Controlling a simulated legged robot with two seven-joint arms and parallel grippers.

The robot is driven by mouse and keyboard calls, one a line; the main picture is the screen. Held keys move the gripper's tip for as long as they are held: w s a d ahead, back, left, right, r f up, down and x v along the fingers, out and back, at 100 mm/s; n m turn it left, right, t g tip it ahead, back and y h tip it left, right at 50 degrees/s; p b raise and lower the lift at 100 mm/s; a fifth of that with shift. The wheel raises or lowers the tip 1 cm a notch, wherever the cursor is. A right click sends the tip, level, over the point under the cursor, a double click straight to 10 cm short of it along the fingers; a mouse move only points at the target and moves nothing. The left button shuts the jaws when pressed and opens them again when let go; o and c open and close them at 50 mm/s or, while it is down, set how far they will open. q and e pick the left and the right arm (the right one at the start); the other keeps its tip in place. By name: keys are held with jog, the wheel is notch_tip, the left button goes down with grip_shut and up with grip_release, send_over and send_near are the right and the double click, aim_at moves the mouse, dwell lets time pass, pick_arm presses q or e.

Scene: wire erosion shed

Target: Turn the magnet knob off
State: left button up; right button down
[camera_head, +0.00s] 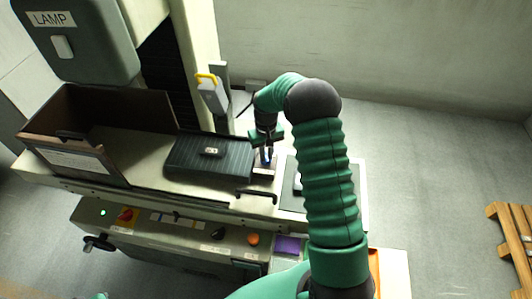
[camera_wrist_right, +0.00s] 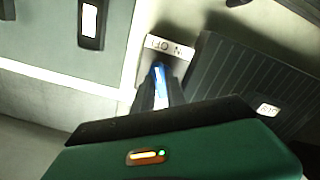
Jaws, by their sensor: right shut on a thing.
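The magnet knob (camera_wrist_right: 159,73) shows as a narrow blue piece between my right fingers in the right wrist view. My right gripper (camera_wrist_right: 160,88) is shut on it, and the fingers hide most of it. A white ON/OFF plate (camera_wrist_right: 169,47) lies just beyond, upside down in this view. In the head view my right gripper (camera_head: 267,157) reaches down at the right end of the dark ribbed magnet chuck (camera_head: 187,158). The knob's exact angle is hard to tell. My left gripper is not in view.
A small labelled block (camera_head: 211,152) lies on the chuck. An open brown box (camera_head: 62,128) stands left of it. The LAMP housing (camera_head: 75,45) hangs at upper left. A control panel (camera_head: 180,232) runs along the front. A grey mat (camera_head: 290,190) lies right of the chuck.

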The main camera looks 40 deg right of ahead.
jog(key=shift+w+d+r+n, duration=0.1)
jog(key=shift+w+n, duration=0.05)
jog(key=shift+n, duration=0.5)
jog(key=shift+w+d+r+n, duration=0.1)
jog(key=shift+n, duration=0.55)
jog(key=shift+a+n, duration=0.1)
jog(key=shift+n, duration=0.2)
jog(key=c, duration=1.7)
grip_release()
jog(key=shift+o, duration=1.3)
jog(key=shift+w+f, duration=0.1)
jog(key=shift+f, duration=0.05)
jog(key=shift+o, duration=0.4)
jog(key=shift+f, duration=0.15)
